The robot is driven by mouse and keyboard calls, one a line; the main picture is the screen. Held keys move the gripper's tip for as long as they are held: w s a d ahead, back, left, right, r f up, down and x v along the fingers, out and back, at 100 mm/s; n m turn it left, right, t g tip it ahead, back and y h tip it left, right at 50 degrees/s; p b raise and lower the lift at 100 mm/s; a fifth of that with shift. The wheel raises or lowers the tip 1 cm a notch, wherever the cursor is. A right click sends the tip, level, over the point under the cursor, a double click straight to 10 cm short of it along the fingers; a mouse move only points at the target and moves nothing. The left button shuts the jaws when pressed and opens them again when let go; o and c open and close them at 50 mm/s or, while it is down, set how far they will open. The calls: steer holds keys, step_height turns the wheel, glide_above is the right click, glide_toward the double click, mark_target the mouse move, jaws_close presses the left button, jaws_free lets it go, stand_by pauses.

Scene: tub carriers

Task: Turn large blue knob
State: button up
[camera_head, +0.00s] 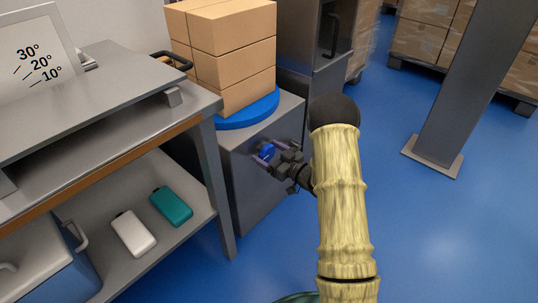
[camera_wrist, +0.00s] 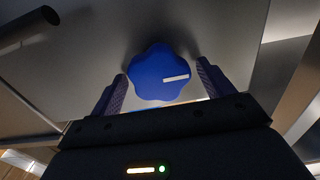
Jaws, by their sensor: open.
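The large blue knob (camera_head: 267,151) is on the front face of the grey cabinet, below a round blue turntable. In the wrist view the knob (camera_wrist: 160,74) is lobed, with a white mark running from its middle towards the right, tilted slightly up. My gripper (camera_head: 262,155) is at the cabinet face. In the wrist view my gripper (camera_wrist: 158,82) is open, with one finger to the left of the knob and one to the right. A gap shows between the knob and each finger. How deep the fingers reach along the knob is hard to tell.
Stacked cardboard boxes (camera_head: 230,50) stand on the blue turntable (camera_head: 247,113) atop the grey cabinet (camera_head: 258,187). A metal workbench (camera_head: 90,100) is close on the left, with a teal case (camera_head: 171,206) and a white case (camera_head: 133,233) on its lower shelf.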

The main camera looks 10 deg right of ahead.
steer(key=c, duration=1)
steer(key=shift+n, duration=0.6)
steer(key=n, duration=0.3)
steer(key=shift+a+n, duration=0.15)
steer(key=shift+n, duration=0.15)
steer(key=n, duration=0.4)
steer(key=shift+s+f, duration=0.1)
steer(key=shift+f, duration=0.1)
steer(key=n+b, duration=0.1)
steer(key=n, duration=0.2)
steer(key=n+b, duration=0.1)
steer(key=n, duration=0.1)
steer(key=shift+a+f+n, duration=0.15)
steer(key=shift+n, duration=0.25)
steer(key=shift+n+b, duration=0.8)
steer(key=shift+n, duration=0.8)
